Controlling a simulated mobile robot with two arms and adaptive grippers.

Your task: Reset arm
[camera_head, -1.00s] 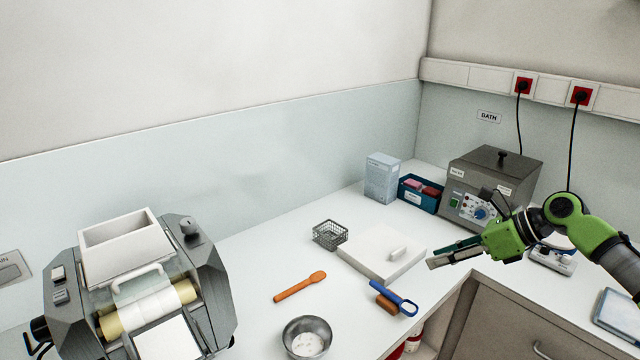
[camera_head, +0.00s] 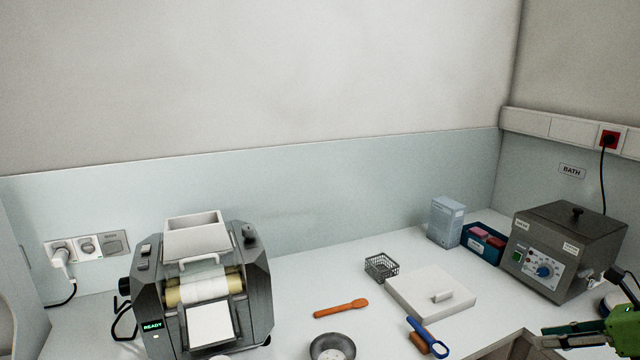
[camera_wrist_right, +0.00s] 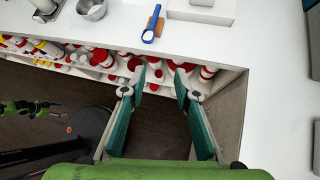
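My right gripper (camera_head: 568,328) is at the lower right edge of the head view, in front of the grey bath unit and apart from it. In the right wrist view its two fingers (camera_wrist_right: 160,76) are spread with nothing between them. They hang over the front of the counter, above an open shelf of bottles. A small green and black part of my other arm (camera_wrist_right: 30,108) shows at the left of the wrist view. It is too small to tell its finger state. My left gripper does not show in the head view.
The roller mill (camera_head: 205,285) stands at the left. A steel bowl (camera_head: 333,347), orange spatula (camera_head: 340,308), wire basket (camera_head: 381,266), white slab (camera_head: 425,295), blue-handled tool (camera_head: 428,338), blue bin (camera_head: 482,245) and bath unit (camera_head: 560,250) stand along the counter. Red-capped bottles (camera_wrist_right: 105,62) fill the shelf below.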

